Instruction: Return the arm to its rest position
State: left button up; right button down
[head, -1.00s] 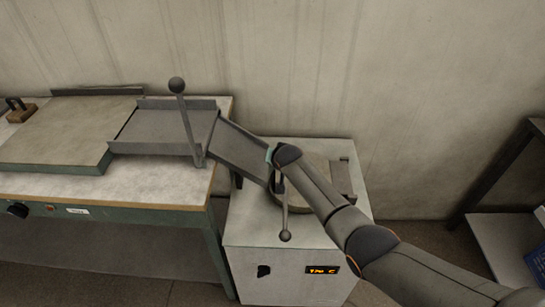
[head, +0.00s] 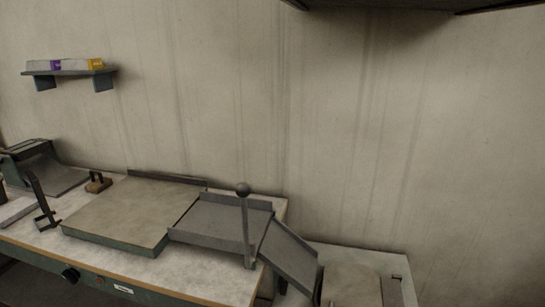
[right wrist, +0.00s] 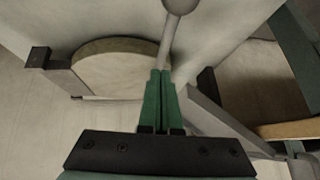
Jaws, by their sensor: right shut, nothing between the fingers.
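My right gripper (right wrist: 160,72) shows in the right wrist view with its two green fingers together and empty. A grey rod (right wrist: 170,38) with a ball end lies just beyond the fingertips in the picture; I cannot tell whether they touch. A round, pale lid-like disc (right wrist: 115,68) is to the left of the fingers. In the head view neither arm shows.
A sloping chute (head: 289,258) leads from a grey tray (head: 215,222) to the cabinet. An upright lever (head: 243,225) with a ball stands at the tray. The workbench (head: 150,268) runs left. A wall shelf (head: 70,72) holds small boxes. A dark overhang crosses the top right.

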jog(key=s+d+r+n+g, duration=0.2)
jog(key=s+r, duration=0.1)
jog(key=s, duration=1.3)
jog(key=s+d+r+n+g, duration=0.2)
jog(key=s+r, duration=0.1)
jog(key=s, duration=1.2)
jog(key=w+a+f+t+y, duration=0.1)
jog(key=w+a+f+t, duration=0.1)
jog(key=f, duration=0.3)
jog(key=w+a+f+t+y, duration=0.1)
jog(key=a+f+t, duration=0.1)
jog(key=f, duration=0.3)
jog(key=shift+w+f+t, duration=0.25)
jog(key=shift+w+t, duration=0.15)
jog(key=shift+t, duration=0.5)
